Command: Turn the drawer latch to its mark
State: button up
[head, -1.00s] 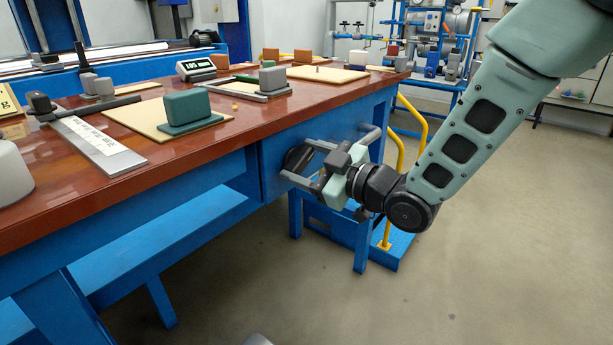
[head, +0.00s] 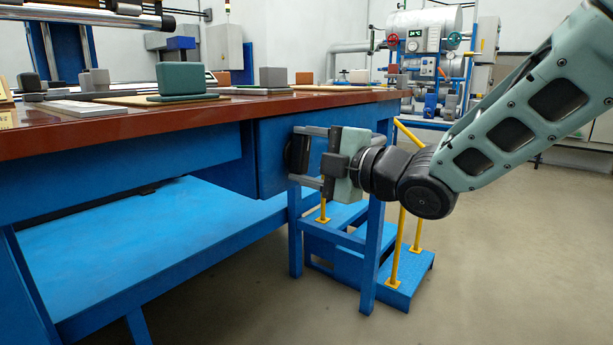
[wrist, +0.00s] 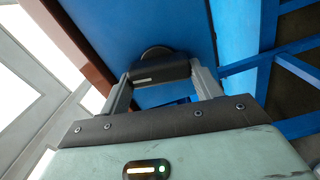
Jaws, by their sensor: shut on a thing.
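The drawer latch (head: 298,153) is a black knob on the blue drawer front (head: 270,171) below the bench top. In the wrist view the latch (wrist: 158,72) is a dark bar with a light line on it, in front of a round dark base. My gripper (head: 305,155) reaches the latch from the right, its two grey fingers one above the other in the head view. In the wrist view my gripper (wrist: 160,80) has a finger at each end of the bar, closed on it. I cannot see the mark for the latch in either view.
The red-brown bench top (head: 150,117) overhangs the drawer and carries several blocks and boards. A blue lower shelf (head: 150,235) is below. Blue steps (head: 400,283) with yellow rails (head: 399,225) stand behind the bench leg. The floor at right is clear.

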jog(key=shift+f+n+b, duration=0.15)
jog(key=shift+n+b, duration=0.95)
jog(key=o, duration=1)
jog(key=p+v, duration=0.2)
jog(key=v, duration=1.5)
jog(key=shift+s+d, duration=0.15)
jog(key=shift+s, duration=0.05)
